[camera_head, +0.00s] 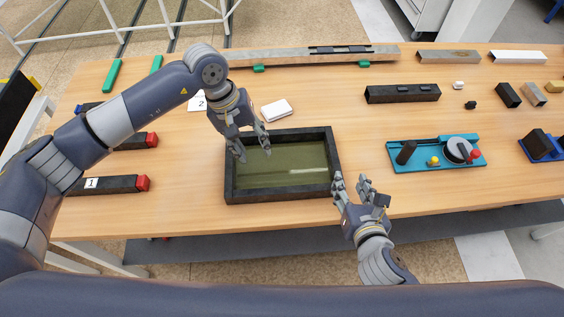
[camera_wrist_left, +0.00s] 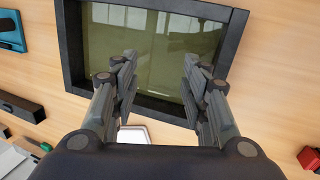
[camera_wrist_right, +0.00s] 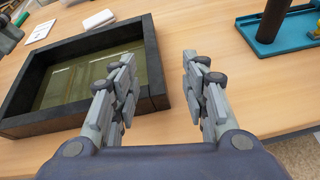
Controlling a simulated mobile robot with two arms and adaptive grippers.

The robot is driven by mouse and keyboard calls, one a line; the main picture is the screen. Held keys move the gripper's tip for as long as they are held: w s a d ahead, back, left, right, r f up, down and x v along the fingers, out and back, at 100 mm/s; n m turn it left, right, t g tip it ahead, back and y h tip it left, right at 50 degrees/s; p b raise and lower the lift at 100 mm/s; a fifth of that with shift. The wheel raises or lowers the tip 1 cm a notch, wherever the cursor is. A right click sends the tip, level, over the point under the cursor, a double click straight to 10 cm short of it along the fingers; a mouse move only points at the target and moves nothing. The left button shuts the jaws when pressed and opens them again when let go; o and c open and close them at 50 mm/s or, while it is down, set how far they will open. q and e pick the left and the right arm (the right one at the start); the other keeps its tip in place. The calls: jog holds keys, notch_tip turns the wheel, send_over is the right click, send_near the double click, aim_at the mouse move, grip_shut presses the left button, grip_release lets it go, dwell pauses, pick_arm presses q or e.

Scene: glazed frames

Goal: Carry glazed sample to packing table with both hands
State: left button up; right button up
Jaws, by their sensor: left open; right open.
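The glazed sample (camera_head: 282,194), a dark rectangular frame around a greenish glass pane, lies flat on the wooden table. It also shows in the left wrist view (camera_wrist_left: 235,45) and in the right wrist view (camera_wrist_right: 150,50). My left gripper (camera_head: 253,154) is open and empty at the frame's far left corner; in its wrist view the fingers (camera_wrist_left: 158,75) reach over the frame's edge. My right gripper (camera_head: 353,182) is open at the frame's near right corner. In the right wrist view its fingers (camera_wrist_right: 158,75) stand just beside the frame's end. Contact cannot be told in either view. No packing table can be identified.
A white block (camera_head: 276,110) lies behind the frame. A teal fixture (camera_head: 420,163) with a dark post and knob stands to the right. Dark bars with red ends (camera_head: 115,185) lie at the left. A dark hollow bar (camera_head: 402,94) lies behind. Bare table lies between frame and fixture.

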aim_at(229, 160)
jog(key=shift+a+r+n+t, duration=0.15)
jog(key=shift+a+n+t, duration=0.3)
jog(key=shift+n, duration=0.65)
pick_arm(q)
jog(key=w+a+y, duration=0.2)
jog(key=a+y, duration=0.1)
jog(key=a, duration=0.4)
jog(key=shift+a+r+m, duration=0.2)
jog(key=shift+r+m, duration=0.2)
jog(key=shift+r, duration=0.05)
jog(key=shift+f, duration=0.1)
pick_arm(e)
jog(key=shift+w, duration=0.1)
pick_arm(q)
jog(key=shift+f, duration=0.25)
pick_arm(e)
jog(key=shift+w+a, duration=0.1)
jog(key=shift+w, duration=0.15)
pick_arm(q)
notch_tip(229, 160, down, 10)
jog(key=shift+f, duration=0.1)
pick_arm(e)
jog(key=shift+g, duration=0.25)
jog(key=x, duration=1)
jog(key=shift+a, duration=0.1)
pick_arm(q)
grip_shut()
pick_arm(e)
grip_shut()
